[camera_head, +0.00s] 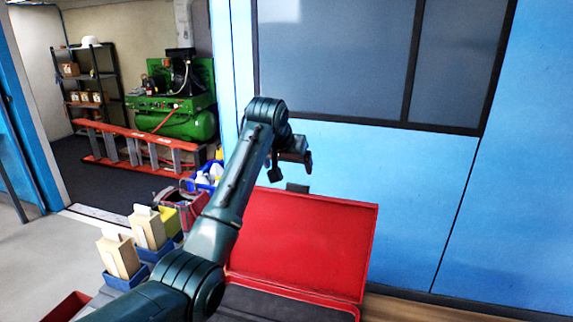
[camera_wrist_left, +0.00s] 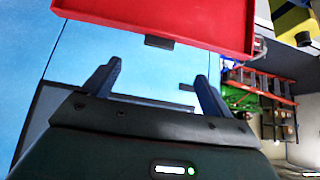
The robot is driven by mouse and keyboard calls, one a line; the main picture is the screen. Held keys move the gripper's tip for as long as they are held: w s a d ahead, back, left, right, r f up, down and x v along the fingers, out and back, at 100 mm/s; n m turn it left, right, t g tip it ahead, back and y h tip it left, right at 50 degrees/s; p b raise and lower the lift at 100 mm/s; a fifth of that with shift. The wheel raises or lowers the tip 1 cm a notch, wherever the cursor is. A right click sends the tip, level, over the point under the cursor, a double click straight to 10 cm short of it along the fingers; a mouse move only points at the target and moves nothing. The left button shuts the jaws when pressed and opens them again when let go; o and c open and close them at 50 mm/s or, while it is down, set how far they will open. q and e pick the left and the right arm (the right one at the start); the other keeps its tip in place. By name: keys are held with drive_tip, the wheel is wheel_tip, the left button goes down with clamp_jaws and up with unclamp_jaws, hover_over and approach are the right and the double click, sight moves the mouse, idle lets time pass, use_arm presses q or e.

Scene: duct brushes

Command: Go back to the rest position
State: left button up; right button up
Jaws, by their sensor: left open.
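My left arm reaches up from the bottom of the head view, and my left gripper (camera_head: 291,169) is at its end, above the open red case. In the wrist view the left gripper's two fingers (camera_wrist_left: 158,70) stand wide apart with nothing between them. The red case (camera_head: 310,232) has its lid raised and its dark inside partly hidden by my arm. Its red edge also shows across the top of the wrist view (camera_wrist_left: 165,22). My right gripper is in neither view.
Two tan boxes in blue bins, one tan box (camera_head: 119,254) nearer, stand left of my arm, with a red tote (camera_head: 181,207) behind. A blue wall (camera_head: 420,190) with a dark window stands behind the case. An orange ladder (camera_head: 130,143) and green compressor (camera_head: 180,110) are farther back.

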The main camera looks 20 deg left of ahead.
use_arm(q)
drive_tip(key=s+f+t, duration=0.1)
drive_tip(key=s+f, duration=0.3)
drive_tip(key=f, duration=0.5)
drive_tip(key=s+f+m, duration=0.1)
drive_tip(key=s+f, duration=0.3)
drive_tip(key=f, duration=0.5)
drive_tip(key=s+f+t, duration=0.1)
drive_tip(key=s+f, duration=0.4)
drive_tip(key=f, duration=0.4)
drive_tip(key=s+d+f+h, duration=0.1)
drive_tip(key=s+f, duration=0.2)
drive_tip(key=s, duration=1)
drive_tip(key=s+d+f+m+t+h, duration=0.1)
drive_tip(key=s+d+f+h, duration=0.1)
drive_tip(key=s, duration=1.1)
drive_tip(key=shift+d+f+m, duration=0.25)
drive_tip(key=shift+f+m, duration=0.05)
drive_tip(key=shift+f, duration=0.5)
